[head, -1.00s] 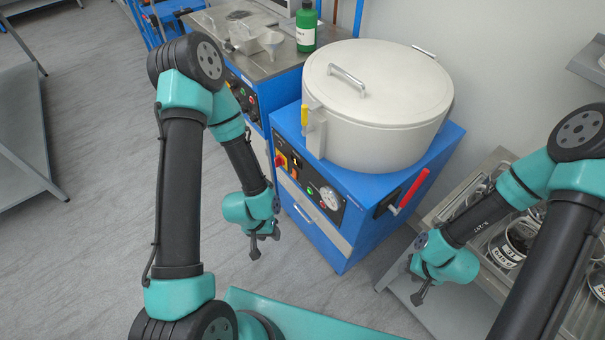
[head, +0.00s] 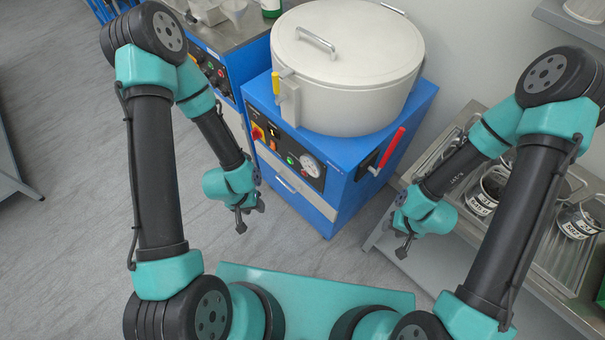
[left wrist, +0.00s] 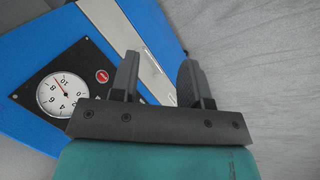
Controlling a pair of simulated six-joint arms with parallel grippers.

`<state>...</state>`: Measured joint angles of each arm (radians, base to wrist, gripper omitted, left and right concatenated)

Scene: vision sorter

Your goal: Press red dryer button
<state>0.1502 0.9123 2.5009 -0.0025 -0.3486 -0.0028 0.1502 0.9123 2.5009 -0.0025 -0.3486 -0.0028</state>
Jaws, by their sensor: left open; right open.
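The dryer (head: 335,205) is a blue cabinet with a large white lidded drum on top. Its black front panel (head: 283,148) carries a red-and-yellow switch (head: 257,132), a green button (head: 290,160) and a round gauge (head: 310,165). In the left wrist view, a red button (left wrist: 102,76) sits on the panel beside the gauge (left wrist: 63,94). My left gripper (head: 250,215) is open and empty in front of the dryer, apart from the panel; its fingers show in the left wrist view (left wrist: 158,78). My right gripper (head: 401,243) is open and empty to the dryer's right.
A red-handled lever (head: 392,147) sticks out at the dryer's right side. A steel rack (head: 440,262) with labelled containers (head: 484,193) stands at the right. Another blue unit (head: 222,82) with knobs stands at the back left.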

